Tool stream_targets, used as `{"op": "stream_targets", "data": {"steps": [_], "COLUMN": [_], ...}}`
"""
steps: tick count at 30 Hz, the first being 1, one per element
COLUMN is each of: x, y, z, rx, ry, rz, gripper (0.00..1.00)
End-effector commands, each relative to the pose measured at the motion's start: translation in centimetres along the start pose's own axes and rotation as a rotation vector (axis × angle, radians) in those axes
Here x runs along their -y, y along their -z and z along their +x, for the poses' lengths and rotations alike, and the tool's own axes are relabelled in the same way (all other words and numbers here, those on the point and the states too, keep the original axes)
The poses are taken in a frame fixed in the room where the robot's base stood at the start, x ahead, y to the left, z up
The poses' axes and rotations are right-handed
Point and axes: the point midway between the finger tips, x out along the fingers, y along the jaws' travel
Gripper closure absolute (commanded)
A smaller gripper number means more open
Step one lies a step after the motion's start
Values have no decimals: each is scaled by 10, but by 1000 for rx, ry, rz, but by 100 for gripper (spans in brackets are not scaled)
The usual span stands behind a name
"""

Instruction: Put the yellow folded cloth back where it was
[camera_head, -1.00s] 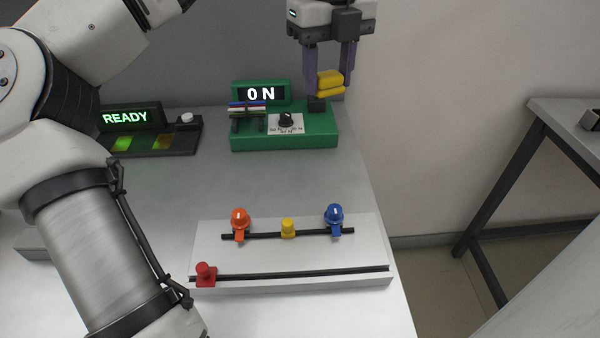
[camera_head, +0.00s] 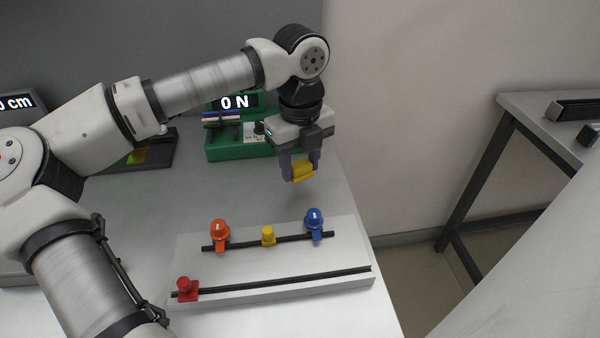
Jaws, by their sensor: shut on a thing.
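My gripper (camera_head: 301,170) is shut on the yellow folded cloth (camera_head: 302,172) and holds it in the air above the grey table (camera_head: 190,198). The cloth hangs between the two purple fingers, with its front part showing. It is behind the blue knob and in front of the green device, apart from both.
A white board (camera_head: 275,270) below carries rails with an orange knob (camera_head: 220,230), a yellow knob (camera_head: 268,235), a blue knob (camera_head: 314,222) and a red knob (camera_head: 185,288). The green device (camera_head: 225,147) with a "0 N" display stands behind. A side table (camera_head: 520,110) stands right.

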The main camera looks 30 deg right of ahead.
Motion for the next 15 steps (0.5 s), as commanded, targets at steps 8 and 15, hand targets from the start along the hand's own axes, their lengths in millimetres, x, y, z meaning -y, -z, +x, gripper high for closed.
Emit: {"op": "stream_targets", "data": {"steps": [8,15], "x": [0,0], "y": [0,0], "z": [32,34], "rx": [0,0], "ry": [1,0], "rz": [-1,-1], "gripper": [79,79]}}
